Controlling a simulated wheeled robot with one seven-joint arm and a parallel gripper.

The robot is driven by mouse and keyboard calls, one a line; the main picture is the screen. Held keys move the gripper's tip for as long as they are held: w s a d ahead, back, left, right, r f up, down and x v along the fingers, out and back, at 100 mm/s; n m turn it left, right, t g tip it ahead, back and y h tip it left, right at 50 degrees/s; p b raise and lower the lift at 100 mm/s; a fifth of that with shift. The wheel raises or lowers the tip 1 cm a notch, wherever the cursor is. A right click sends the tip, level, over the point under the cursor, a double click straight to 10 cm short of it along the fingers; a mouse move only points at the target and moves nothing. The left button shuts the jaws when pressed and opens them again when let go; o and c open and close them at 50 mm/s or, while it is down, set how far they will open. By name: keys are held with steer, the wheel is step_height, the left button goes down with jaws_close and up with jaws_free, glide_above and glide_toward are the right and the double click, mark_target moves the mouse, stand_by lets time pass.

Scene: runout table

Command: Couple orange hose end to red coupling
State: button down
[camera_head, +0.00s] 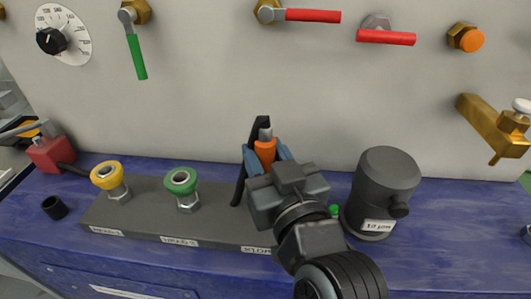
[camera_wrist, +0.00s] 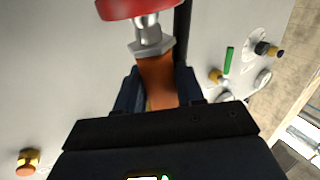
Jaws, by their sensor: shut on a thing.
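My gripper (camera_head: 265,160) is shut on the orange hose end (camera_head: 265,151), with its blue fingers on both sides of the orange body. In the wrist view the hose end (camera_wrist: 158,80) has a grey hex and a silver nose that reaches the red coupling (camera_wrist: 132,8). The nose meets or overlaps the red collar there; whether it is seated I cannot tell. In the head view my gripper and wrist hide the red coupling. The black hose (camera_head: 239,185) hangs down just left of the gripper.
On the grey block (camera_head: 140,226) stand a yellow coupling (camera_head: 107,176) and a green coupling (camera_head: 181,182), left of my gripper. A dark canister (camera_head: 385,180) stands close on the right. Valves with red handles (camera_head: 313,15) sit on the wall above.

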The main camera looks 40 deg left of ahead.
steer(key=shift+f+b, duration=0.85)
steer(key=shift+f, duration=0.2)
steer(key=c, duration=0.6)
jaws_free()
steer(key=shift+d, duration=0.1)
steer(key=shift+b+v, duration=0.65)
steer(key=shift+v, duration=3.2)
